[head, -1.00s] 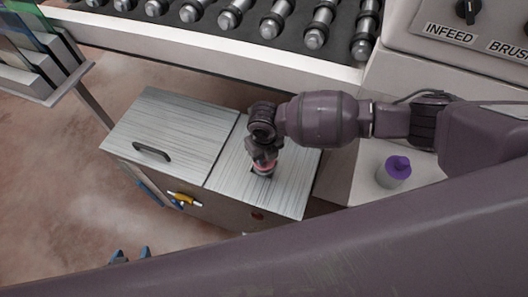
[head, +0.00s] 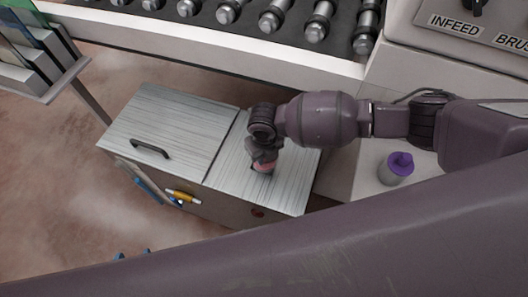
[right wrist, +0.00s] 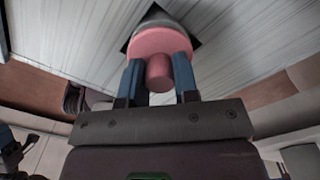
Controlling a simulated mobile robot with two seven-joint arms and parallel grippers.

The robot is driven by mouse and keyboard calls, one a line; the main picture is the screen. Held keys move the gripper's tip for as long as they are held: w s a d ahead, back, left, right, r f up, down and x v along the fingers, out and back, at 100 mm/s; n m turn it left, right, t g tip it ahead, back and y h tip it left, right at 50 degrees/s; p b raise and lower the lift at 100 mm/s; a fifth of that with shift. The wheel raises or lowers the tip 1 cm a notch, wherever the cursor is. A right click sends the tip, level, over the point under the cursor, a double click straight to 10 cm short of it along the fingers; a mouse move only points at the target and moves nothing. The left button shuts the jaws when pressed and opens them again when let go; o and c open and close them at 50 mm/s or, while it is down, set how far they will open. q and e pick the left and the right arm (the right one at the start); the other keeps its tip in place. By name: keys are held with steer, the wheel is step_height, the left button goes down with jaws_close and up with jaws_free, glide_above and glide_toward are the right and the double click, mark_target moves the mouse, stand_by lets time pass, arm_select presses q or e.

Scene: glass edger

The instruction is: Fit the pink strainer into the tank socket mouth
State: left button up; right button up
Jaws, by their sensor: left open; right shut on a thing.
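The pink strainer (head: 264,168) is at the tank's right lid in the head view, partly hidden by my right gripper (head: 262,160). In the right wrist view the strainer (right wrist: 160,42) shows a round pink flange, with its knob between the two blue fingers of my right gripper (right wrist: 158,85), which is shut on it. A grey part beyond the flange lies over the dark square socket mouth (right wrist: 194,40); how deep it sits I cannot tell. My left gripper (head: 132,254) shows only blue fingertips, apart, at the lower left of the head view.
The tank's left lid (head: 180,115) has a black handle (head: 150,149). A yellow-handled valve (head: 183,197) is on the tank front. A roller conveyor (head: 210,38) runs behind. A purple-capped bottle (head: 397,165) stands at right. A rack of panes (head: 35,50) is at upper left.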

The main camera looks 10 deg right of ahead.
arm_select(q)
steer(key=shift+s+f, duration=0.15)
steer(key=shift+f, duration=0.25)
arm_select(e)
steer(key=shift+f, duration=0.5)
steer(key=o, duration=1.1)
steer(key=shift+c, duration=0.2)
arm_select(q)
steer(key=shift+r, duration=0.15)
arm_select(e)
step_height(320, 180, up, 4)
steer(key=shift+w+r+p, duration=0.15)
steer(key=shift+r+p, duration=0.1)
steer(key=shift+p, duration=0.1)
step_height(320, 180, up, 6)
steer(key=shift+p, duration=0.5)
steer(key=shift+r, duration=0.25)
arm_select(q)
steer(key=r, duration=0.1)
steer(key=w+r, duration=0.1)
steer(key=r, duration=0.1)
steer(key=shift+w+r+t, duration=0.25)
steer(key=shift+r+t, duration=0.05)
